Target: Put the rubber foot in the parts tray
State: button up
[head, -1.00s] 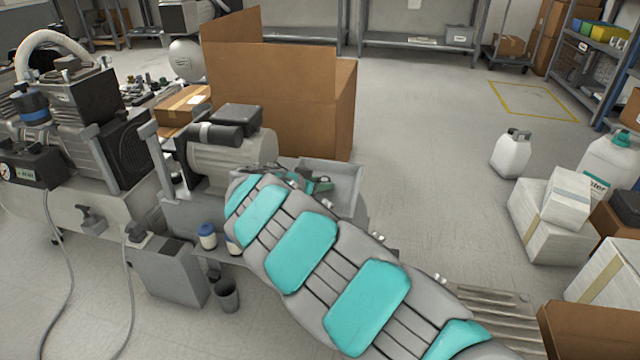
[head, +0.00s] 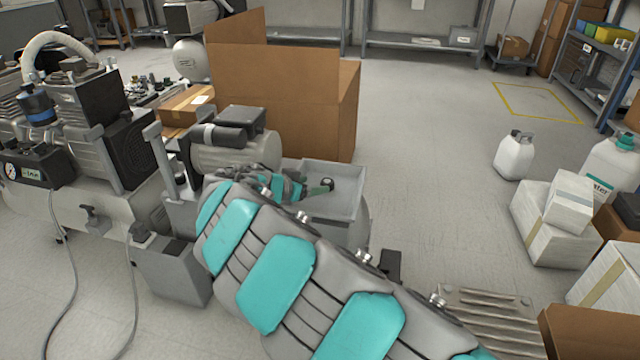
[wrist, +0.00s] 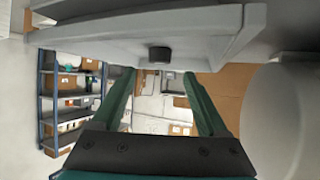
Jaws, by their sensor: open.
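The rubber foot (wrist: 160,54) is a small black cylinder in the wrist view. It sits on the grey surface of the parts tray (wrist: 85,40), beyond my fingertips and between their lines. My gripper (wrist: 158,73) has two teal fingers spread apart, with nothing visible between them. In the head view my gripper (head: 318,188) reaches low over the grey parts tray (head: 346,172) from the left. A dark spot by the fingertips there may be the foot, but it is too small to be sure. My arm hides the tray's near left part.
A tall open cardboard box (head: 300,90) stands right behind the tray. A compressor motor (head: 235,150) is close on the left, with a larger compressor (head: 85,125) beyond. White jugs (head: 514,155) and wrapped boxes (head: 555,225) stand at right. The middle floor is clear.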

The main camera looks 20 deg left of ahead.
jog(key=v, duration=0.5)
jog(key=shift+s+a+r, duration=0.1)
jog(key=shift+s+r, duration=0.05)
jog(key=shift+s, duration=0.25)
